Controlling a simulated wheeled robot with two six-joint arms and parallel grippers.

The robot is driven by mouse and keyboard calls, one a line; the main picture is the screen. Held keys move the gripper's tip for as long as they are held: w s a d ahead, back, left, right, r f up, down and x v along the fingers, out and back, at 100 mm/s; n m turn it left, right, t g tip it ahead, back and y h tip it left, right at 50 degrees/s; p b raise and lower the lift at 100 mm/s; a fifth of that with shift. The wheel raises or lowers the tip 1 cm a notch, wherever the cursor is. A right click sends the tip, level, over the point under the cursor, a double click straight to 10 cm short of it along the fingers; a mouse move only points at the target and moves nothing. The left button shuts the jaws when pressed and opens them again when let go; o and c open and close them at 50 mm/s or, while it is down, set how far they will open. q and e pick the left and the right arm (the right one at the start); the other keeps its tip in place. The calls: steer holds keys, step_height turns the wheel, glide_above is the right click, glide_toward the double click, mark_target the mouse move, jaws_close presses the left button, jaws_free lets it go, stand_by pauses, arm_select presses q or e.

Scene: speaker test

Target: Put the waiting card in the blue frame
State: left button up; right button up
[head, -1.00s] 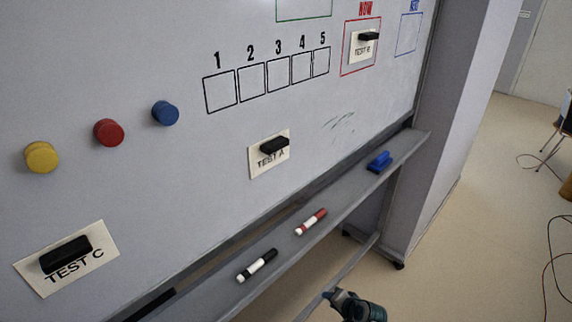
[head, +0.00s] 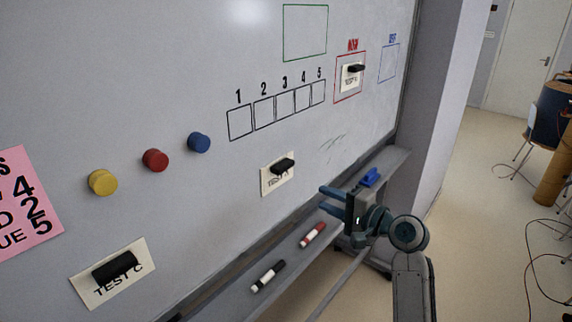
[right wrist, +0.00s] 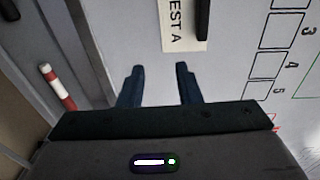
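The blue frame (head: 389,64) is a thin empty outline at the upper right of the whiteboard, under a blue word. The card TEST A (head: 268,177), with a black handle, is on the board below the numbered boxes; it also shows in the right wrist view (right wrist: 178,28). The card TEST C (head: 142,256) is tilted at the lower left. A third card (head: 346,78), its last letter unclear, is inside the red frame (head: 338,95). My right gripper (head: 323,199) is open and empty, right of and below TEST A; its fingers (right wrist: 159,70) point towards that card. My left gripper is out of view.
The tray (head: 235,302) under the board holds a black marker (head: 268,277), a red marker (head: 313,235) and a blue eraser (head: 369,177). Yellow (head: 102,182), red (head: 155,160) and blue (head: 199,142) magnets stick out at left. A pink note (head: 22,200) is partly cut off.

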steer(key=y, duration=0.1)
glide_toward(287, 167)
steer(key=d, duration=0.1)
steer(key=shift+n, duration=0.4)
steer(key=b+x, duration=0.1)
steer(key=x, duration=0.7)
steer(key=shift+s+a+f+b, duration=0.1)
steer(key=shift+s+a+b, duration=0.1)
steer(key=shift+b, duration=0.1)
steer(key=shift+w+a+f, duration=0.1)
steer(key=shift+w+a, duration=0.35)
steer(key=shift+a, duration=0.05)
steer(key=shift+c, duration=0.5)
steer(key=c, duration=0.6)
steer(key=shift+p, duration=0.4)
jaws_close()
